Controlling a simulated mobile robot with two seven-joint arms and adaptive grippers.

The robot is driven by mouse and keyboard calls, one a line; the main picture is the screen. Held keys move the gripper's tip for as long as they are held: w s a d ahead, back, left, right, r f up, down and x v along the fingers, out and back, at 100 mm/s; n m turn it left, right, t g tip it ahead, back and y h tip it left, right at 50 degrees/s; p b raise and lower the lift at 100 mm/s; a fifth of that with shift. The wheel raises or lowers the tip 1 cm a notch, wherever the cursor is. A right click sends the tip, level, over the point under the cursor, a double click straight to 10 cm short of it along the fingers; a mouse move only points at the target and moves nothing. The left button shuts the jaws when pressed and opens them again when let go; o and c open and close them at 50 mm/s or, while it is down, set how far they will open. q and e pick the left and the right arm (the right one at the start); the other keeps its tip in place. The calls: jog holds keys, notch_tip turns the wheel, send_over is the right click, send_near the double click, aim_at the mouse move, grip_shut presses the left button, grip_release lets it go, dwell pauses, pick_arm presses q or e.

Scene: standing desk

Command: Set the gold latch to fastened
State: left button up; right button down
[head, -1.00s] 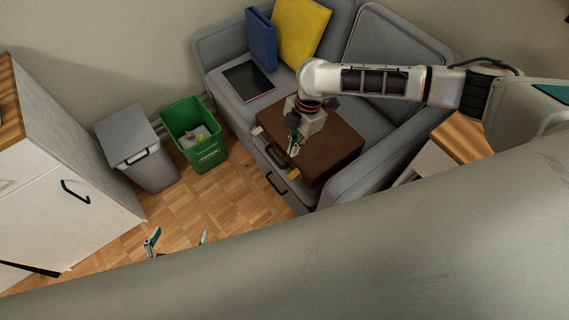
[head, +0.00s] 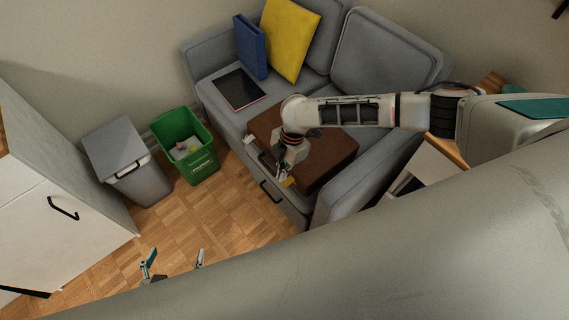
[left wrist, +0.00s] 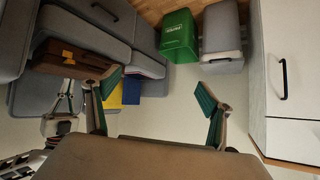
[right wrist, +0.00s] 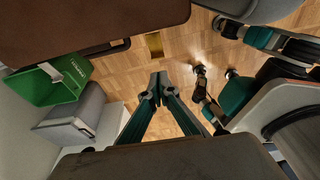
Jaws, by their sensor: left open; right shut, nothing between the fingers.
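The brown suitcase (head: 325,153) lies flat on the grey sofa. The gold latch (head: 289,182) is on its front edge; it also shows in the left wrist view (left wrist: 68,55) and juts out past the case's edge in the right wrist view (right wrist: 154,44). I cannot tell the latch's setting. My right gripper (head: 282,173) is shut and empty, beside the front edge close to the latch; in the right wrist view its fingertips (right wrist: 157,86) look apart from the latch. My left gripper (head: 174,260) is open and empty, low over the floor, far from the case.
The case's dark handle (right wrist: 85,57) lies along the same edge as the latch. A green bin (head: 190,160) and a grey bin (head: 125,160) stand left of the sofa.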

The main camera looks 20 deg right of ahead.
aim_at(284, 185)
pick_arm(q)
jog(key=shift+w+a+f+b, duration=0.1)
jog(key=shift+w+a+b, duration=0.1)
jog(key=shift+w+b, duration=0.2)
pick_arm(e)
jog(key=shift+d+f, duration=0.15)
jog(key=shift+f, duration=1)
jog(key=shift+d+f, duration=0.15)
jog(key=shift+f, duration=0.95)
